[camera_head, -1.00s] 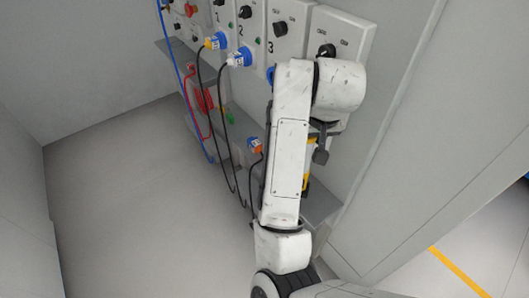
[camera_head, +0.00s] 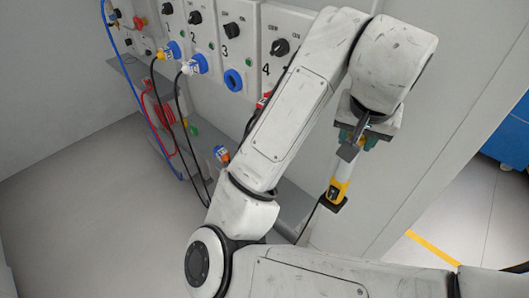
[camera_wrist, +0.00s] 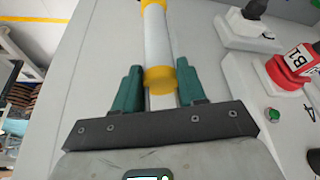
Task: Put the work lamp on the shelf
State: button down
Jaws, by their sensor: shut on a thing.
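The work lamp (camera_head: 338,187) is a slim stick with yellow ends and a pale tube. In the wrist view the lamp (camera_wrist: 155,32) runs between the green fingers of my gripper (camera_wrist: 158,82), which is shut on it. In the head view my gripper (camera_head: 358,136) holds the lamp hanging, slightly tilted, in front of the grey wall. The lamp's upper part is hidden by the gripper. The shelf (camera_head: 296,206) is a grey ledge low along the wall, left of the lamp and partly hidden by my arm.
Switch boxes with knobs (camera_head: 280,47) line the wall above the shelf. Blue plugs (camera_head: 196,65) with hanging black cables sit in sockets. A red plug (camera_wrist: 288,62) is beside the lamp in the wrist view. A blue-orange plug (camera_head: 222,154) is near the shelf. Floor (camera_head: 90,200) is clear at left.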

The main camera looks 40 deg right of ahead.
jog(key=w+a+f+b, duration=0.1)
jog(key=w+f+b, duration=0.2)
jog(key=w+f, duration=0.9)
jog(key=shift+w+f, duration=0.4)
jog(key=shift+w, duration=0.5)
jog(key=shift+f, duration=0.1)
jog(key=shift+f, duration=0.15)
jog(key=c, duration=0.6)
grip_release()
jog(key=shift+c, duration=0.2)
